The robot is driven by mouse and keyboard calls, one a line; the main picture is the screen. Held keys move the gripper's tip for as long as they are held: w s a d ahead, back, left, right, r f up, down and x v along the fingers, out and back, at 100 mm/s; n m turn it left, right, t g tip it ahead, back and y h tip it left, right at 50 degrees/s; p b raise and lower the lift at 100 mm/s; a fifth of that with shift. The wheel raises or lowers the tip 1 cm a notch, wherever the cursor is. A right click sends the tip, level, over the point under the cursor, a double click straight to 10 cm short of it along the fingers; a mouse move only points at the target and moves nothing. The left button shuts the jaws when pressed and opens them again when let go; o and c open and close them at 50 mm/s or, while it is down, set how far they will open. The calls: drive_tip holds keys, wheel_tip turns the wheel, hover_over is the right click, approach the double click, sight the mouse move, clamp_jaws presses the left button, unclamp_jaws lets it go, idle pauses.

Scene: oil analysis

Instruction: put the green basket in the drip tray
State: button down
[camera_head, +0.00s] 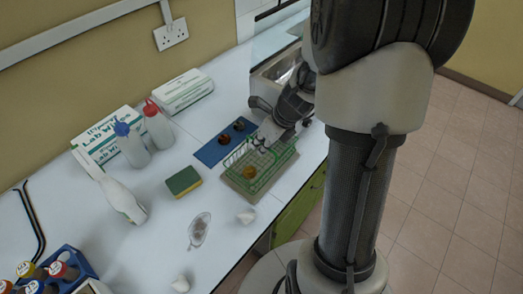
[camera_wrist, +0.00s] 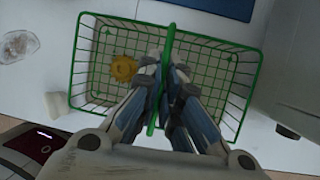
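The green wire basket (camera_head: 268,178) is at the right part of the bench in the head view, over a flat grey-beige tray (camera_head: 236,188) that looks like the drip tray. It fills the middle of the wrist view (camera_wrist: 97,62), with its green handle (camera_wrist: 169,45) upright across it. My gripper (camera_wrist: 167,68) is over the basket with its fingers closed in on both sides of the handle. A yellow-orange round item (camera_wrist: 124,68) lies inside the basket. I cannot tell whether the basket touches the tray.
A blue mat (camera_head: 212,153) with two brown items lies behind the basket, and a sink (camera_head: 283,68) is beyond. A sponge (camera_head: 184,181), a clear dish (camera_head: 199,230) and white lumps (camera_head: 246,216) lie left and in front. Bottles (camera_head: 158,126) and glove boxes (camera_head: 183,91) stand near the wall.

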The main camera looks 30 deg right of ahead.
drive_tip(key=shift+f, duration=0.5)
drive_tip(key=shift+f, duration=0.2)
drive_tip(key=c, duration=1.8)
unclamp_jaws()
drive_tip(key=p+v, duration=0.5)
drive_tip(key=v, duration=0.7)
drive_tip(key=s+a+r+n, duration=0.4)
drive_tip(key=a+r+n, duration=0.5)
drive_tip(key=n, duration=0.4)
drive_tip(key=s+a+r+n+h, duration=0.1)
drive_tip(key=s+a+r+n, duration=0.1)
drive_tip(key=s+n, duration=0.4)
drive_tip(key=s+a+r+n+h, duration=0.1)
drive_tip(key=s+a+n, duration=0.3)
drive_tip(key=n, duration=0.9)
drive_tip(key=shift+s+r+t+h, duration=0.3)
drive_tip(key=shift+s+r+t, duration=0.1)
drive_tip(key=shift+s+r, duration=0.4)
